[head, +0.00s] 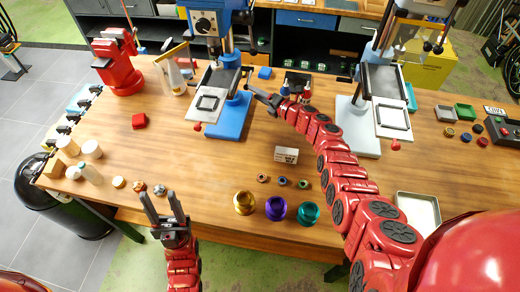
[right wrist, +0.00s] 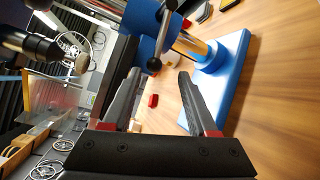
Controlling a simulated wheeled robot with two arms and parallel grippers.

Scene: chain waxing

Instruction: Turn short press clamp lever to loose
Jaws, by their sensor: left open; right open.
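The blue press (head: 230,105) stands on the table left of centre, with a blue base and a grey plate in front. It also shows in the right wrist view, its blue base (right wrist: 225,75) on the right. There, a metal lever with a black ball end (right wrist: 154,65) shows beside the blue part, just past my open fingertips. I cannot tell whether it is the clamp lever or how it is set. My right gripper (head: 250,90) is open beside the press column; in its wrist view (right wrist: 160,80) nothing is between the fingers. My left gripper (head: 160,203) is open and empty at the front edge.
A white press (head: 358,125) stands to the right, beyond my right arm. A red vise (head: 118,70) is at the back left. Gold, purple and teal cups (head: 277,208) stand near the front edge.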

